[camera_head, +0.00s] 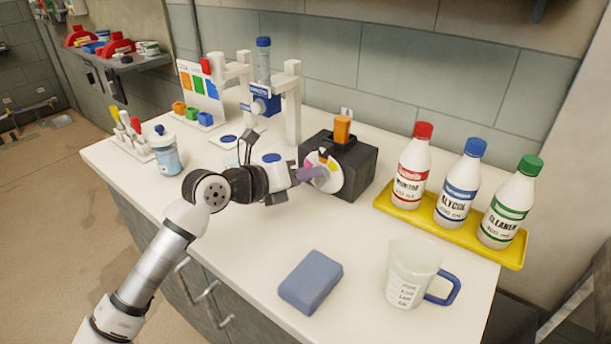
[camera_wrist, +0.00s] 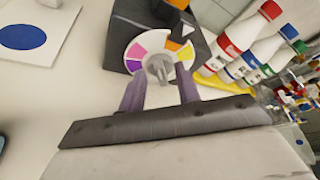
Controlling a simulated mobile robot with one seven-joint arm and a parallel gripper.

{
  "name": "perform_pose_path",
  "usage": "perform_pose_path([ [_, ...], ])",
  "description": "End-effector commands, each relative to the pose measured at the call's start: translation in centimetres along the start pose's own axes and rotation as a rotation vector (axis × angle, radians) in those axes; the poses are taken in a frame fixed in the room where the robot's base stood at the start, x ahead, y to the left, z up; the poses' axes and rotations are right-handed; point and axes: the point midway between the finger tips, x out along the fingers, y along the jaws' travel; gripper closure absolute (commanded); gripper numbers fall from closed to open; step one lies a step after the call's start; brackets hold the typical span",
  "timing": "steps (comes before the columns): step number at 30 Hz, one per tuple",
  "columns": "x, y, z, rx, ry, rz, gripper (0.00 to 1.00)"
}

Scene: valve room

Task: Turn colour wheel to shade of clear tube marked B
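The colour wheel (camera_head: 331,183) is a white disc with coloured segments on the front of a black box (camera_head: 357,165). In the wrist view the wheel (camera_wrist: 149,41) shows pink, purple, orange and yellow segments and a grey centre knob (camera_wrist: 160,69). A white triangle (camera_wrist: 187,29) on the box points towards the orange side. An orange tube (camera_head: 342,129) stands in the top of the box; no letter B is readable on it. My gripper (camera_head: 314,174) is at the wheel. In the wrist view its purple fingers (camera_wrist: 159,78) are apart, one on each side of the knob, with visible gaps.
A yellow tray (camera_head: 390,205) with three bottles stands right of the box. A blue sponge (camera_head: 311,281) and a measuring jug (camera_head: 409,275) are at the front. A white stand (camera_head: 292,105) and a colour card rack (camera_head: 203,95) are behind left. A capped jar (camera_head: 167,155) stands left.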

Motion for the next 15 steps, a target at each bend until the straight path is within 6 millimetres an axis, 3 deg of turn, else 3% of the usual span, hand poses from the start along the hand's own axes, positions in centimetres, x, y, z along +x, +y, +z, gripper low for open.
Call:
perform_pose_path([
  [15, -10.6, 0.2, -0.2, 0.0, -0.002, 0.003, 0.67],
])
